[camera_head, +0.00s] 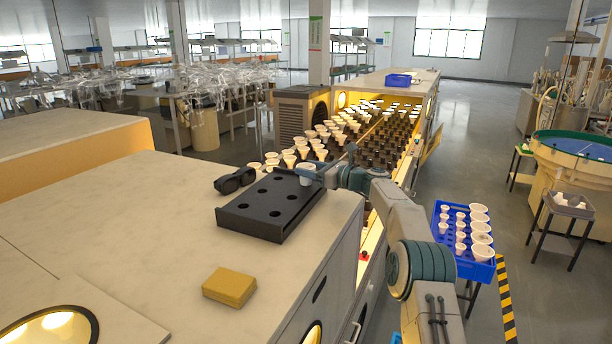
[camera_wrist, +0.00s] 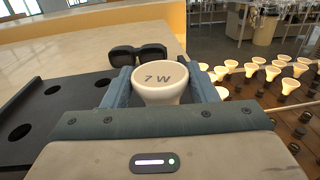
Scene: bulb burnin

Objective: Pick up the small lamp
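The small lamp (camera_head: 308,171) is a white reflector bulb with a flat round face, at the far right corner of the black holed tray (camera_head: 246,222). In the wrist view the lamp (camera_wrist: 161,82) is face up, marked "7 W". My gripper (camera_wrist: 161,90) has one blue-grey finger on each side of it, close to its flanks. The lamp's neck and base are hidden, so I cannot tell whether the fingers press on it or whether it sits in a hole. In the head view my gripper (camera_head: 318,176) is at the tray's corner.
Dark goggles (camera_head: 235,180) lie behind the tray, and a yellow block (camera_head: 229,287) lies in front. Right of the bench, a lit rack (camera_head: 385,140) holds many bulbs. A blue crate (camera_head: 474,268) of white lamps stands farther right.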

